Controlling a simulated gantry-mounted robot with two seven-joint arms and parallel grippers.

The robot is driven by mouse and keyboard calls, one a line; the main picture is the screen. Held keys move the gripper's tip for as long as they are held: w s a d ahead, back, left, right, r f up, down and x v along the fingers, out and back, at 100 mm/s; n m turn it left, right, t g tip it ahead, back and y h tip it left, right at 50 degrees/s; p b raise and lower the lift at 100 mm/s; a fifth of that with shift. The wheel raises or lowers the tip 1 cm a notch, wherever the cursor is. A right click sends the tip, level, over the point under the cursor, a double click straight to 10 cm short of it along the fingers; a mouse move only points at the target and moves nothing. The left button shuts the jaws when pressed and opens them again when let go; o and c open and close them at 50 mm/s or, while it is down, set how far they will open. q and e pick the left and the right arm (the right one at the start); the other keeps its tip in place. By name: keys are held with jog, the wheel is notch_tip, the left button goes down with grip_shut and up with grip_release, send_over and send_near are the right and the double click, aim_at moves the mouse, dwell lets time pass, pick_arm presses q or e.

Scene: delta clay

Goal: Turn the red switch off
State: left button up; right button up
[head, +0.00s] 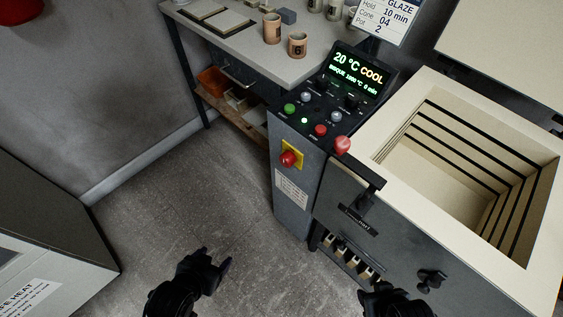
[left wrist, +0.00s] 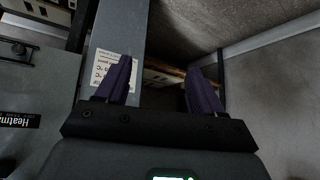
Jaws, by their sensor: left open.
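The red switch (head: 291,158) is a red rotary knob on a yellow square plate, on the narrow front of the grey control cabinet (head: 290,213) in the head view. Its exact turn angle is too small to tell. My left gripper (head: 222,263) is open and empty over the floor, below and to the left of the switch, well apart from it. In the left wrist view, its two fingers (left wrist: 160,66) are spread with nothing between them; the switch does not show there. My right gripper (head: 392,300) is partly cut off at the bottom edge, in front of the kiln; its jaws are unclear.
The open kiln (head: 400,112) stands right of the cabinet. A table (head: 235,55) with cups stands behind. The floor (head: 150,210) left of the cabinet is clear.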

pick_arm(q)
jog(key=w+d+m+t+h+p, duration=0.2)
jog(key=w+d+m+t+h, duration=0.15)
jog(key=w+d, duration=0.25)
jog(key=m+t+h+p, duration=0.2)
jog(key=t+h+p, duration=0.1)
jog(key=h+p, duration=0.4)
send_near(284, 162)
jog(key=shift+n, duration=0.25)
jog(key=b+x, duration=0.4)
jog(key=x, duration=0.3)
jog(key=shift+w+d, duration=0.2)
jog(key=shift+w, duration=0.15)
jog(key=shift+w+d, duration=0.45)
jog(key=shift+w, duration=0.05)
